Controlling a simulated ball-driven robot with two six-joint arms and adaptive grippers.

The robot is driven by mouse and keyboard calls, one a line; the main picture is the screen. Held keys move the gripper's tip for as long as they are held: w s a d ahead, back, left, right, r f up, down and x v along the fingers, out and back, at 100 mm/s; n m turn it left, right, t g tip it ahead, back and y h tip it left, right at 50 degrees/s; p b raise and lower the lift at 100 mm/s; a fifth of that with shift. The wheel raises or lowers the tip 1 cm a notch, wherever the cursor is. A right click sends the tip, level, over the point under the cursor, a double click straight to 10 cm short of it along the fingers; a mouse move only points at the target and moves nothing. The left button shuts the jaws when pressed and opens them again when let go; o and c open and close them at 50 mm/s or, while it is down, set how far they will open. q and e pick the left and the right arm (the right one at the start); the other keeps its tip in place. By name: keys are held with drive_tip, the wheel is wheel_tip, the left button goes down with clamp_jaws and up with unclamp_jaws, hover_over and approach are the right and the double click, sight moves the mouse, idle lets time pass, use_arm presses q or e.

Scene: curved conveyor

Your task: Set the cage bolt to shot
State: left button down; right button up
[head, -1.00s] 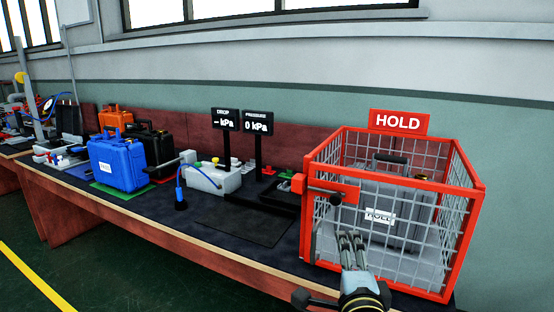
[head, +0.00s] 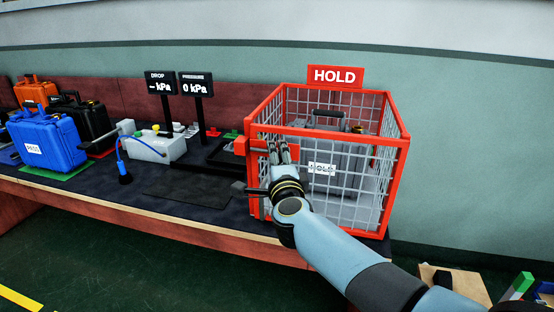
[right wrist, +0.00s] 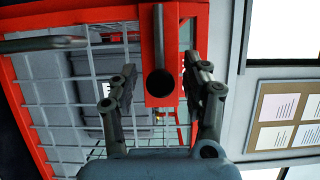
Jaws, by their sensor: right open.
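The red wire cage (head: 398,150) stands at the right end of the bench with a grey case (head: 345,150) inside. Its red bolt bracket (head: 240,146) is at the front left upper corner, partly hidden by my gripper. In the right wrist view, a grey bolt rod (right wrist: 158,35) lies along the red bracket (right wrist: 153,100) and a dark round end (right wrist: 160,84) faces the camera. My right gripper (head: 279,146) is open, its fingers (right wrist: 162,88) on either side of the bracket and dark end. I cannot tell whether they touch. My left gripper is not in view.
A red HOLD sign (head: 335,76) stands above the cage. A grey bar (right wrist: 40,44) is on the cage front. Left on the bench are a white box (head: 155,148), two displays (head: 178,84) and blue, black and orange cases (head: 45,145).

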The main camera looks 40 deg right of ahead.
clamp_jaws()
idle(0.4)
drive_tip(key=shift+w, duration=0.1)
